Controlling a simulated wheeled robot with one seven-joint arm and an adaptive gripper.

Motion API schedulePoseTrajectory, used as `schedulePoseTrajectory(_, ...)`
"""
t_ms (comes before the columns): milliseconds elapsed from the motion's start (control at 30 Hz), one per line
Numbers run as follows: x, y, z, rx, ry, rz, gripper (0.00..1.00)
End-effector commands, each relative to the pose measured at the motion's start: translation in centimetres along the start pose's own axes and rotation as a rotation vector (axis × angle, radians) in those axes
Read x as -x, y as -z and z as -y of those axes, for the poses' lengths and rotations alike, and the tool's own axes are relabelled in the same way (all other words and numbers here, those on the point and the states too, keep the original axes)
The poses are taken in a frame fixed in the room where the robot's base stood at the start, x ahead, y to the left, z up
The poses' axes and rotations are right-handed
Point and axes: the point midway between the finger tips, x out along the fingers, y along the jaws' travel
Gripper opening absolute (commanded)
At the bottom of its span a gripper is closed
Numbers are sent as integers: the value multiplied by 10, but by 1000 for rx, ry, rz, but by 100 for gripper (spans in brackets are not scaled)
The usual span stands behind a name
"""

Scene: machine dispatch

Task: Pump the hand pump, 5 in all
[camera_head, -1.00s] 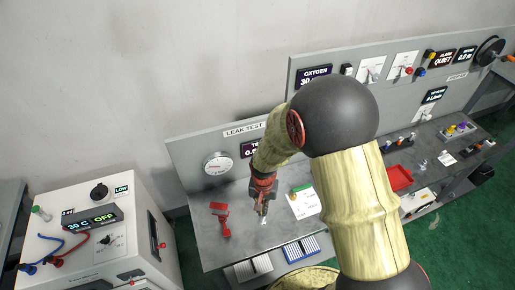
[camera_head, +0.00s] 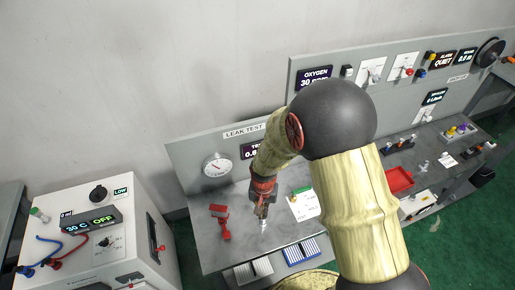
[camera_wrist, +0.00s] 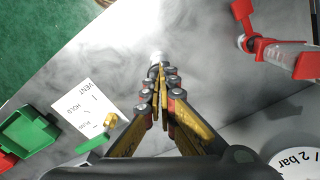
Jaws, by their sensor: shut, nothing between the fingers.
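The hand pump (camera_head: 220,219) is a red piece with a red handle on the grey bench, left of my gripper in the head view. In the wrist view the pump (camera_wrist: 304,62) shows at the upper right, with a clear barrel and red parts, partly cut off by the frame edge. My gripper (camera_head: 264,222) points down over the bench, to the right of the pump and apart from it. In the wrist view my gripper (camera_wrist: 158,70) has its fingertips together, with nothing between them. A pale bright spot lies just past the tips; I cannot tell what it is.
A round gauge (camera_head: 217,166) is on the panel behind the pump. A white VENT/HOLD card (camera_wrist: 84,108) with a brass and green valve (camera_wrist: 108,120) lies right of my gripper in the head view. Two ribbed trays (camera_head: 301,251) sit at the bench front. A red tray (camera_head: 399,179) stands farther right.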

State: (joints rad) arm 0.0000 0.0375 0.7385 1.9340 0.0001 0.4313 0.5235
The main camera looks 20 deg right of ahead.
Motion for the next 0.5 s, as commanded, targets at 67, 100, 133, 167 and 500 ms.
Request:
schedulePoseTrajectory(67,6,0,0,0,-1,1,0)
schedulePoseTrajectory(100,8,0,0,0,-1,1,0)
schedulePoseTrajectory(133,10,0,0,0,-1,1,0)
schedulePoseTrajectory(167,12,0,0,0,-1,1,0)
schedulePoseTrajectory(500,30,0,0,0,-1,1,0)
